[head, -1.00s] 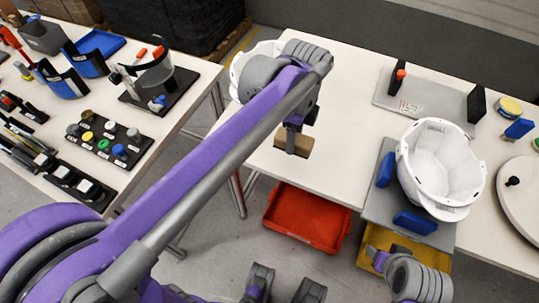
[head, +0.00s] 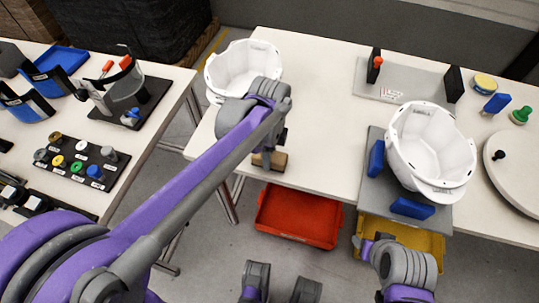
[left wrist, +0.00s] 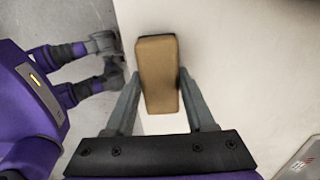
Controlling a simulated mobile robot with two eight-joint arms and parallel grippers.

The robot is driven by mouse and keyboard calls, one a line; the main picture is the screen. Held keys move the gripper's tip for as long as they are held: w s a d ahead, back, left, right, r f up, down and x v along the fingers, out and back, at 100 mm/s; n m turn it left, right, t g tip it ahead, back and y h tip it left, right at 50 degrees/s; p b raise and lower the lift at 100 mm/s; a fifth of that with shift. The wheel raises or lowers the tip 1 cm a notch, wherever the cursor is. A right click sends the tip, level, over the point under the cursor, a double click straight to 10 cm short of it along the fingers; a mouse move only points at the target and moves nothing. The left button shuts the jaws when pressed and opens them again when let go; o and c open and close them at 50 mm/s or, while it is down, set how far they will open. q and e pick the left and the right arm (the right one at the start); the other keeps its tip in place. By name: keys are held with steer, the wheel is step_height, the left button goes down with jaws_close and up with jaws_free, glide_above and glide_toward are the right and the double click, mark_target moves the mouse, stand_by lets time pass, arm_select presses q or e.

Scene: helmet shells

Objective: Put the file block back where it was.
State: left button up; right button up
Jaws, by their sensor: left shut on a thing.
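The tan file block (head: 277,160) is held in my left gripper (head: 267,163), over the white table's front edge area in the head view. In the left wrist view the block (left wrist: 160,75) sits upright in the picture between the two grey fingers (left wrist: 160,100), with a dark strip at its far end. I cannot tell whether it touches the table. A white helmet shell (head: 228,78) stands behind my left gripper, partly hidden by my arm. My right gripper (head: 364,247) is low at the right, above the yellow crate; its jaws are unclear.
A second white shell (head: 432,145) sits on a grey fixture with blue pads (head: 411,208). A grey plate with black uprights (head: 405,92) is behind. A red crate (head: 300,218) and yellow crate (head: 440,245) lie below the table. The middle tabletop (head: 320,110) is clear.

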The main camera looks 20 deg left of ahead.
arm_select(q)
steer(key=shift+f, duration=0.15)
steer(key=shift+f, duration=0.1)
steer(key=o, duration=1.2)
steer(key=shift+r, duration=0.3)
step_height(320, 180, up, 12)
steer(key=p, duration=0.2)
steer(key=s+a+f+n+t, duration=0.1)
steer(key=s+a+f+n, duration=0.1)
steer(key=s+f+n, duration=0.2)
steer(key=s+a+f+n+t, duration=0.2)
steer(key=s+f+n, duration=0.3)
steer(key=n, duration=0.3)
steer(key=s+a+f+n+t, duration=0.2)
steer(key=s+f+n, duration=0.2)
steer(key=s+n, duration=0.2)
steer(key=shift+s+a+f, duration=0.2)
steer(key=shift+s+a, duration=0.1)
steer(key=shift+s, duration=0.2)
